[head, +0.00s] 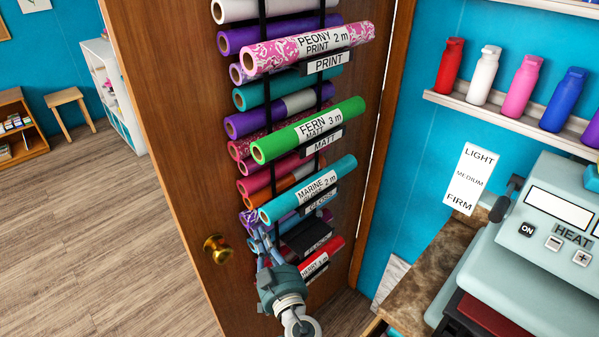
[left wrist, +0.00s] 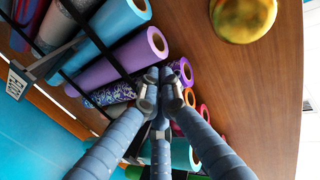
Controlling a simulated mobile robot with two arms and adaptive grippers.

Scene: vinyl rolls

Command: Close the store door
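The brown wooden door (head: 185,150) stands open, with the room beyond showing to its left. A round brass knob (head: 217,249) sits low near its left edge; the knob also shows large in the left wrist view (left wrist: 243,17). A rack of vinyl rolls hangs on the door's face, among them a green roll (head: 308,130) and a blue roll (head: 308,190). My left gripper (head: 258,235) is in front of the lower rolls, right of the knob and apart from it. In the left wrist view its fingers (left wrist: 164,82) are drawn together with nothing seen between them. Whether they touch a roll is unclear. My right gripper is not in view.
A counter at the right holds a heat press (head: 545,235). A shelf (head: 500,110) of coloured bottles is on the blue wall above. Beyond the door are a wooden stool (head: 66,97), a white shelf unit (head: 108,85) and open wooden floor (head: 90,230).

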